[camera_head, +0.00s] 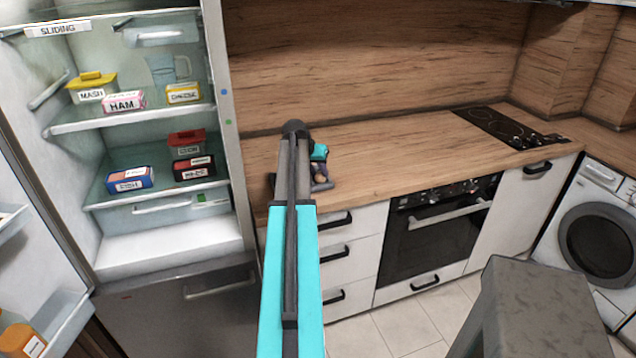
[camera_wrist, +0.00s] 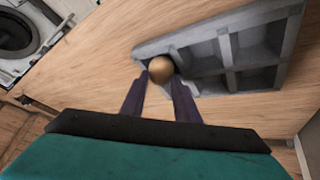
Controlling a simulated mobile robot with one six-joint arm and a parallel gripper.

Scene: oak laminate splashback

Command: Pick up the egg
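The brown egg (camera_wrist: 160,70) sits between the tips of my gripper's two dark fingers (camera_wrist: 160,82) in the wrist view. The fingers press close against both its sides, with no clear gap. Behind the egg is a grey tray (camera_wrist: 226,46) with several open square compartments. The egg overlaps the tray's near left part, and I cannot tell whether it is clear of the tray. In the head view my gripper (camera_head: 319,168) is small and dark over the counter, with the egg (camera_head: 320,179) partly hidden beside it. My arm hides most of the tray there.
The wooden counter (camera_head: 400,143) is clear to the right up to the black hob (camera_head: 505,130). The open fridge (camera_head: 150,235) stands on the left with several food boxes. A grey block-like surface (camera_head: 545,300) stands at the front right, by the washing machine (camera_head: 600,240).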

